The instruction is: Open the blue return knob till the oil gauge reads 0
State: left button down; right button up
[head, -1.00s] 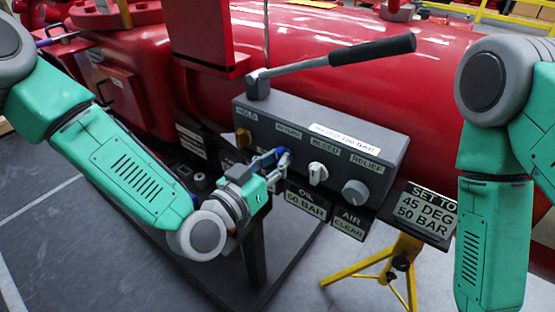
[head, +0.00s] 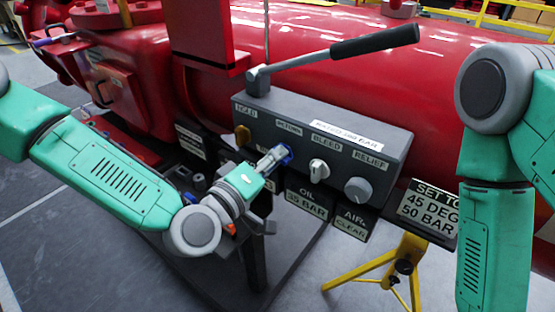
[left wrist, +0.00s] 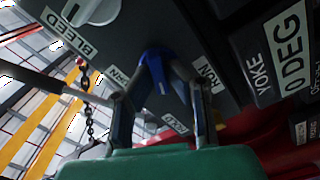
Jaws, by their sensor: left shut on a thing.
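The blue return knob (head: 285,155) is on the front of the grey control box (head: 330,135), under the RETURN label. My left gripper (head: 274,160) is shut on the knob. In the left wrist view the blue knob (left wrist: 156,68) sits between the two fingers of my left gripper (left wrist: 165,90). The oil gauge plate (head: 308,198) below the box reads OIL 35 BAR. My right arm (head: 490,190) shows at the right, but its gripper is out of view.
A white bleed knob (head: 318,169) and a grey relief knob (head: 358,190) are right of the return knob. A yellow hold knob (head: 243,136) is left of it. A black-handled lever (head: 375,41) rises above the box. A yellow stand (head: 400,262) is below.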

pick_arm(q)
jog(key=shift+a+f+n+b, duration=0.1)
jog(key=shift+n+b, duration=0.15)
jog(key=shift+n, duration=0.5)
jog(key=shift+d+f+n+b, duration=0.1)
jog(key=shift+f+n+b, duration=0.1)
jog(key=shift+n, duration=0.6)
jog(key=shift+a+f+n+b, duration=0.1)
jog(key=shift+n+b, duration=0.15)
jog(key=shift+n, duration=0.5)
jog(key=c, duration=1.6)
grip_release()
jog(key=shift+o, duration=0.2)
jog(key=shift+a+r, duration=0.15)
jog(key=shift+a, duration=0.05)
jog(key=v, duration=1.2)
